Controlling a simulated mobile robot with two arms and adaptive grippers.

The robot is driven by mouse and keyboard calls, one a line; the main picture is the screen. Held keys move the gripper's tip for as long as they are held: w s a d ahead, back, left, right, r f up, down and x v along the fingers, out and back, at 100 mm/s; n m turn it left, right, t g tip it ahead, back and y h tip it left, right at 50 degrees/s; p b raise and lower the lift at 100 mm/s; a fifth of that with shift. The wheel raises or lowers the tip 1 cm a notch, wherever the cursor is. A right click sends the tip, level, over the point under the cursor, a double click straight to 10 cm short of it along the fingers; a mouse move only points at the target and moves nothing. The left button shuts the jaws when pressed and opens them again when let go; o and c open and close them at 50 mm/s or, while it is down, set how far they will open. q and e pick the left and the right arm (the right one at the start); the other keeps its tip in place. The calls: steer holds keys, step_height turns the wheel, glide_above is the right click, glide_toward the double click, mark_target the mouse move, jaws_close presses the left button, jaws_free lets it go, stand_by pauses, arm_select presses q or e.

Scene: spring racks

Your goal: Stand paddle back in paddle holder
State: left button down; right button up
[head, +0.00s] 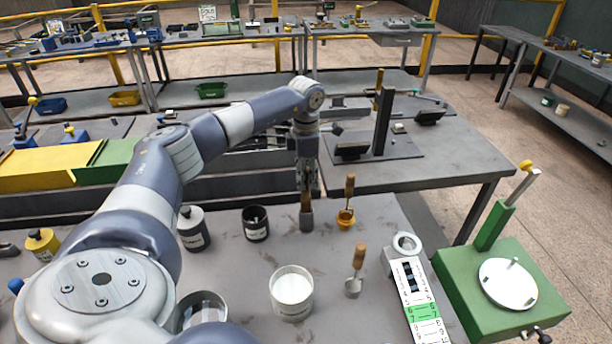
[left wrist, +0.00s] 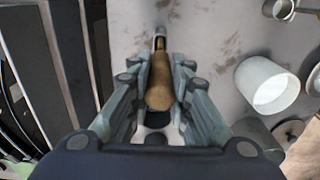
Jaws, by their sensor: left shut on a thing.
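My left gripper (head: 308,188) points down over the grey bench and is shut on a wooden-handled tool, which I take to be the paddle (head: 306,218). The paddle hangs roughly upright with its grey end low; I cannot tell whether it touches the bench. In the left wrist view the paddle's brown handle (left wrist: 160,82) lies between the two fingers (left wrist: 158,100), with a small metal part beyond it. An orange cup (head: 345,220) with a wooden-handled tool in it stands just right of the paddle. I cannot tell for sure which thing is the paddle holder.
A dark labelled pot (head: 256,224) and a grey bottle (head: 193,230) stand left of the paddle. A white tub (head: 291,292), a wooden-handled scoop (head: 356,272) and a numbered scale strip (head: 414,290) are nearer. A green stand (head: 500,285) is at right.

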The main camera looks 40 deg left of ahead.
arm_select(q)
steer(key=shift+f+b, duration=0.35)
steer(key=shift+f, duration=0.3)
steer(key=c, duration=1.4)
jaws_free()
steer(key=shift+o, duration=0.3)
steer(key=o, duration=0.4)
steer(key=shift+r, duration=0.15)
steer(key=shift+r+p, duration=2.7)
steer(key=shift+r, duration=0.75)
steer(key=shift+f, duration=0.1)
